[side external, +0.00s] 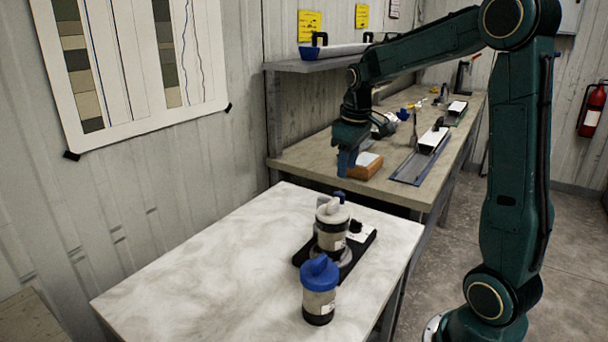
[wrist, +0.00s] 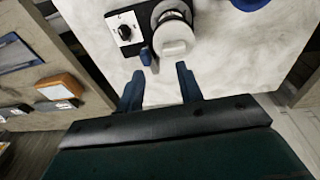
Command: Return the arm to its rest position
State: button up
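My gripper (side external: 346,168) hangs in the air beyond the canisters, fingers pointing down. In the wrist view its two blue fingers (wrist: 160,80) are spread apart with nothing between them. A canister with a white-grey lid (side external: 332,212) stands upright on a black base (side external: 361,241) on the white table (side external: 190,260). It also shows in the wrist view (wrist: 174,46), past the fingertips. A canister with a blue lid (side external: 319,290) stands upright on the table, nearer the side camera. Only part of its blue lid (wrist: 250,3) shows at the wrist view's top edge.
The base carries a white panel with a black knob (wrist: 125,31). Behind is a workbench (side external: 310,158) with an orange-brown block (side external: 364,169), trays (side external: 420,165) and tools. A shelf (side external: 320,62) hangs above it. The table's left part is clear.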

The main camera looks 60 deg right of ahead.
jog(key=s+a+r+t, duration=0.3)
jog(key=s+a+t, duration=0.1)
jog(key=s+a, duration=1.3)
jog(key=shift+s+a+r+y, duration=0.2)
jog(key=shift+s+a+y, duration=0.15)
jog(key=shift+a, duration=0.6)
jog(key=shift+w, duration=0.1)
